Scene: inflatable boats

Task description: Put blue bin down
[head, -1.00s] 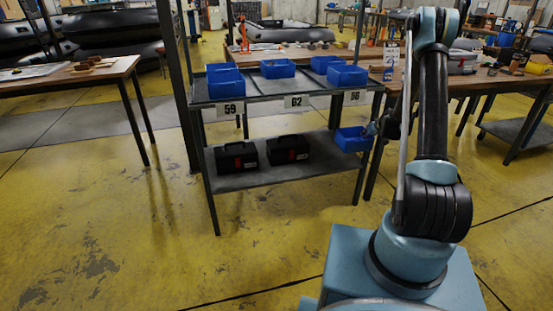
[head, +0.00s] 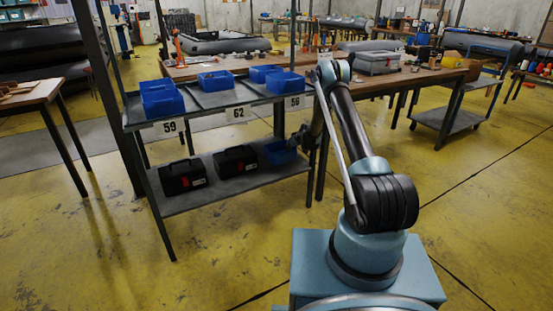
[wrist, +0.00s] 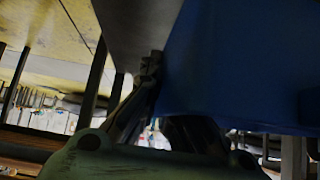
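The blue bin (head: 280,152) is at the right end of the rack's lower shelf (head: 215,194), right of two black cases. I cannot tell whether its base touches the shelf. My gripper (head: 302,137) is at the bin's right side, near the rack's right post. In the wrist view the bin (wrist: 235,65) fills the upper right, and my gripper's dark fingers (wrist: 155,95) meet its edge. The gripper appears shut on the bin's wall; the bin hides part of the fingers.
Two black cases, one at left (head: 183,176) and one in the middle (head: 236,160), stand on the lower shelf. Several blue bins, such as this one (head: 215,80), stand on the upper shelf (head: 205,100) close above. A wooden table (head: 390,82) is behind my arm.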

